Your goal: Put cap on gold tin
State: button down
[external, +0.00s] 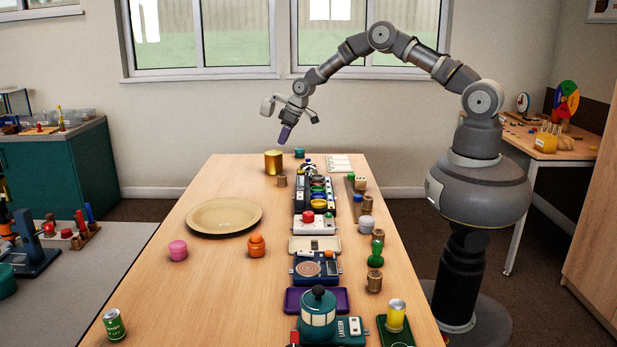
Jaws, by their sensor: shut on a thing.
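The gold tin (273,163) stands upright near the far end of the wooden table, with its top partly in view. My gripper (287,124) is above the tin and slightly to its right in the picture, pointing down at a tilt. It is shut on a small purple piece (285,135), probably the cap, held clear of the tin with a visible gap. The piece's underside and exact shape are too small to tell.
A teal jar (299,153) and a small wooden cylinder (282,181) stand close to the tin. A row of boxes and devices (318,195) runs along the table's middle. A tan plate (224,216) lies at the left, with bare tabletop around it.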

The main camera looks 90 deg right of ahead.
aim_at(273, 153)
jog(key=w, duration=0.1)
jog(key=w+d, duration=0.1)
jog(key=w, duration=0.1)
jog(key=shift+w+d+f+b, duration=0.15)
jog(key=shift+d+f+b, duration=0.05)
jog(key=shift+d+b, duration=0.1)
jog(key=shift+f+b, duration=0.85)
jog(key=shift+f, duration=0.8)
jog(key=shift+f, duration=0.2)
jog(key=c, duration=0.9)
grip_release()
jog(key=shift+r, duration=0.15)
